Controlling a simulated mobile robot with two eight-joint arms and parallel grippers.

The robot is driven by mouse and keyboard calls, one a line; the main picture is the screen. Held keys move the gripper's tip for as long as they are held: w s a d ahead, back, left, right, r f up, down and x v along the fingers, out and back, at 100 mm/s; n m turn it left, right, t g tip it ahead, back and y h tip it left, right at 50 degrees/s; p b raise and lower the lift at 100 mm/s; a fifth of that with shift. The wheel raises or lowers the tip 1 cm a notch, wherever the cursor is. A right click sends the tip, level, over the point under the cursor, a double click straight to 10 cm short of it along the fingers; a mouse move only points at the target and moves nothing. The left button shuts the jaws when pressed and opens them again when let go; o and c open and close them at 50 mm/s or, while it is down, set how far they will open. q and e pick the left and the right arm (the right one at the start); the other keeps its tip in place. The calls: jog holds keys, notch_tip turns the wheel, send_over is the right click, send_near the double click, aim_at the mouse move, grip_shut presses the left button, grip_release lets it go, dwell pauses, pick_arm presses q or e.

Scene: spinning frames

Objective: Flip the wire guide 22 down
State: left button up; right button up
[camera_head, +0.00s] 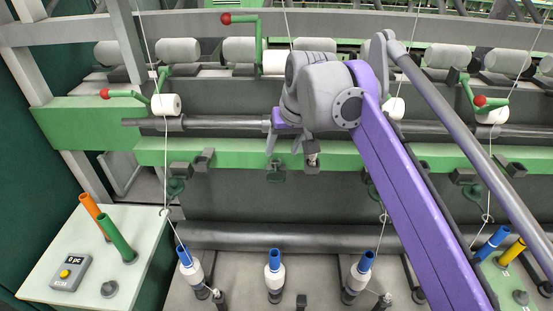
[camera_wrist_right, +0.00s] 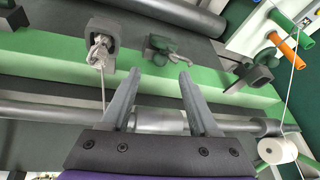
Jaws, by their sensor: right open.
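A small dark green wire guide (camera_head: 275,172) hangs below the green rail in the middle of the head view. It also shows in the right wrist view (camera_wrist_right: 165,50), beyond the fingertips. No number is legible, so I cannot tell which guide is 22. Beside it sits a black bracket with a metal piece (camera_head: 312,154), seen at left in the right wrist view (camera_wrist_right: 101,50). My right gripper (camera_head: 284,150) is open and empty in front of the green rail, just above the guide; its spread fingers (camera_wrist_right: 159,73) point toward the guide, apart from it. My left gripper is not in view.
A similar guide (camera_head: 177,186) hangs to the left. Blue-tipped spindles (camera_head: 274,262) stand below. A dark roller (camera_head: 300,236) runs across beneath the rail. A white side table (camera_head: 75,258) with orange and green tubes stands at left. White threads run vertically at both sides.

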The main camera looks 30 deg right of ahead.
jog(key=x, duration=0.6)
jog(key=shift+w+f, duration=0.25)
jog(key=shift+f, duration=0.05)
grip_shut()
dwell(1.1)
